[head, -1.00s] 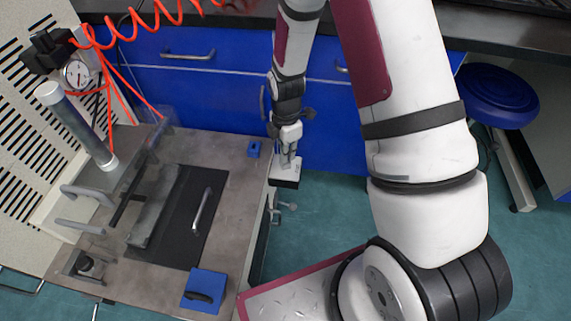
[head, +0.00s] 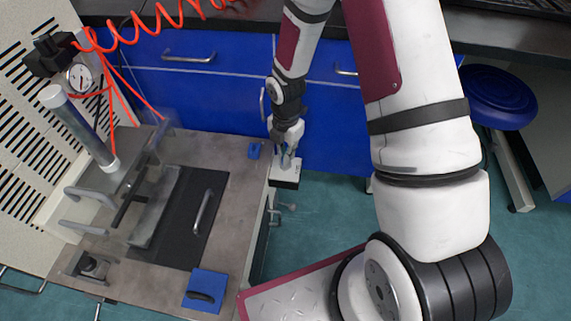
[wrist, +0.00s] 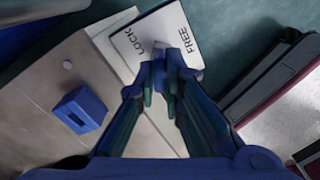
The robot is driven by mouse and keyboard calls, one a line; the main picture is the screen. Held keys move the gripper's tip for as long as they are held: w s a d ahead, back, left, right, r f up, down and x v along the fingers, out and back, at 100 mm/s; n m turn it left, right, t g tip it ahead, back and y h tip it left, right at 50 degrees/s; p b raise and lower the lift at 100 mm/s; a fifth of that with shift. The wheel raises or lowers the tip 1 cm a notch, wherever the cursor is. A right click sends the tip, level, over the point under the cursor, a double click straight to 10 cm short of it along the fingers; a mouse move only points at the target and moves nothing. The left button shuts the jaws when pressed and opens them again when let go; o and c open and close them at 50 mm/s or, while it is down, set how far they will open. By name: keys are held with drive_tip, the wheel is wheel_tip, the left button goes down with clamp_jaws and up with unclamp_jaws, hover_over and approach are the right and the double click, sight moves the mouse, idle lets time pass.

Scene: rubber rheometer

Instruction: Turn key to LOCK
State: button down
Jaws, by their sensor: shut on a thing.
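A white plate (wrist: 140,38) marked LOCK and FREE is at the top of the wrist view. It also shows in the head view as a small white box (head: 287,181) at the table's right edge. My gripper (wrist: 168,60) is over this plate, its fingers closed together on the key (wrist: 173,54). LOCK is printed to the left of the fingertips and FREE to the right. The fingers hide most of the key, so I cannot tell its exact angle. In the head view my gripper (head: 287,158) points down at the box.
A blue block (wrist: 83,108) is left of my gripper in the wrist view; it also shows in the head view (head: 254,150). Blue cabinets (head: 200,95) stand behind.

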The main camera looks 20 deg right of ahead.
drive_tip(key=shift+r+n+p, duration=0.1)
drive_tip(key=shift+n+p, duration=0.5)
drive_tip(key=shift+n, duration=1.1)
drive_tip(key=shift+n+p, duration=0.5)
drive_tip(key=shift+n, duration=0.1)
drive_tip(key=c, duration=2)
unclamp_jaws()
drive_tip(key=shift+n, duration=0.4)
drive_tip(key=o, duration=0.7)
drive_tip(key=shift+w+a, duration=0.1)
drive_tip(key=shift+a, duration=0.05)
